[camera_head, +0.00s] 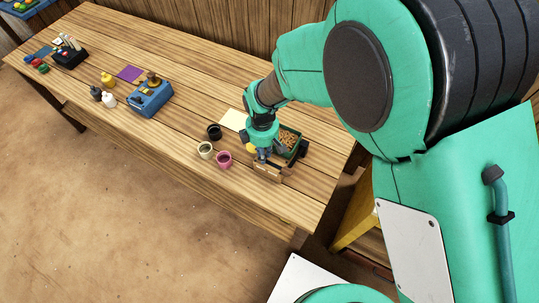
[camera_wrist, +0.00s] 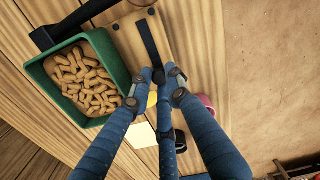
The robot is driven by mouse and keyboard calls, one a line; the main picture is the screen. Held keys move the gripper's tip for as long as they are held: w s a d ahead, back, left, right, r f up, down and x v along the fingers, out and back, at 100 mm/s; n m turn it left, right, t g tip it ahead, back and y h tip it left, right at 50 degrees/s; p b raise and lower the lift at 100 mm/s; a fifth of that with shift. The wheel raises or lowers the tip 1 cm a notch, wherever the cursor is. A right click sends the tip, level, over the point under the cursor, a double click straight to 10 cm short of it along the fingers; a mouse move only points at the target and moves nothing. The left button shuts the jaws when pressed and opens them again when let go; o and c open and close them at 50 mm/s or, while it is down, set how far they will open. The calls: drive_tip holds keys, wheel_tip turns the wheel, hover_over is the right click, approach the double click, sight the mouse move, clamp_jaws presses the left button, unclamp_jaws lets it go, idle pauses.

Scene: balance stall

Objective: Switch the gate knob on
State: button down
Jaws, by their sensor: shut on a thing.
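A light wooden block (camera_wrist: 125,45) on the table carries a dark bar (camera_wrist: 149,42), which appears to be the gate knob; the block also shows in the head view (camera_head: 268,173). My gripper (camera_wrist: 160,76) is shut at the near end of this bar, its blue fingers drawn together around it. In the head view my gripper (camera_head: 263,155) points down at the block by the table's front edge. The fingers hide the bar's near end, and its on or off marking cannot be read.
A green bin (camera_wrist: 117,62) of tan peanut-like pieces stands left of the block. Pink (camera_head: 224,159), cream (camera_head: 205,150) and black (camera_head: 214,131) cups stand left of my gripper. A blue device (camera_head: 152,98) stands farther left. The table's right end is clear.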

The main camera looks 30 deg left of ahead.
drive_tip(key=shift+a+r, duration=0.1)
drive_tip(key=shift+a, duration=0.15)
drive_tip(key=c, duration=1.6)
unclamp_jaws()
drive_tip(key=shift+a, duration=0.1)
drive_tip(key=shift+c, duration=0.2)
wheel_tip(320, 180, up, 12)
